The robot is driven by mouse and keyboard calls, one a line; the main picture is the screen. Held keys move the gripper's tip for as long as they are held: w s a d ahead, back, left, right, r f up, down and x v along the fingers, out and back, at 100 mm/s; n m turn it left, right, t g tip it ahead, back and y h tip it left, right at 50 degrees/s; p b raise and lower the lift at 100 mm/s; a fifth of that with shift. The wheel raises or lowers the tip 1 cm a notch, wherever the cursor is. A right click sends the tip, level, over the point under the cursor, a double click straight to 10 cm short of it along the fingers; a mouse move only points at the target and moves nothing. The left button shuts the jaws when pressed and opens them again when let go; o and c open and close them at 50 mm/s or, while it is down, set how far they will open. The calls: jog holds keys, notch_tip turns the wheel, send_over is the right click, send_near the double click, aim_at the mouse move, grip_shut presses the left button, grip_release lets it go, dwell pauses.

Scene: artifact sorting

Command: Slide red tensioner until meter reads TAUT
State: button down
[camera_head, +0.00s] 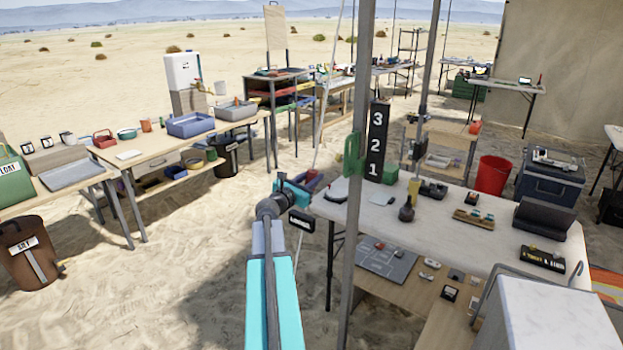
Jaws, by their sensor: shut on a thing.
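A pale guy rope (326,110) slants from the top of the view down past my gripper (305,187) toward the sand. The red tensioner (313,178) is small and sits on this rope, left of the grey pole. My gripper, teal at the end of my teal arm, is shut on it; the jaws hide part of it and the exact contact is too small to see. A small dark-framed white panel (301,220), perhaps the meter, hangs just below the gripper. Its reading is too small to make out.
A grey pole (360,90) with a green clamp (353,153) stands close right of my gripper, before a black 3-2-1 board (376,145). A white-topped table (470,240) with small objects lies right. Long tables stand left. Open sand (190,260) lies left of my arm.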

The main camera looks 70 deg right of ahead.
jog(key=shift+s+r+p, duration=0.15)
jog(key=shift+r+p, duration=0.2)
jog(key=shift+r, duration=0.4)
jog(key=shift+s+r+p, duration=0.1)
jog(key=shift+r+p, duration=0.25)
jog(key=shift+r, duration=0.35)
jog(key=c, duration=1.4)
grip_release()
jog(key=shift+a+f, duration=0.1)
jog(key=shift+a, duration=0.05)
jog(key=w+a+b, duration=0.2)
jog(key=a, duration=1.1)
jog(key=shift+w+a+b, duration=0.2)
jog(key=shift+w+b, duration=0.15)
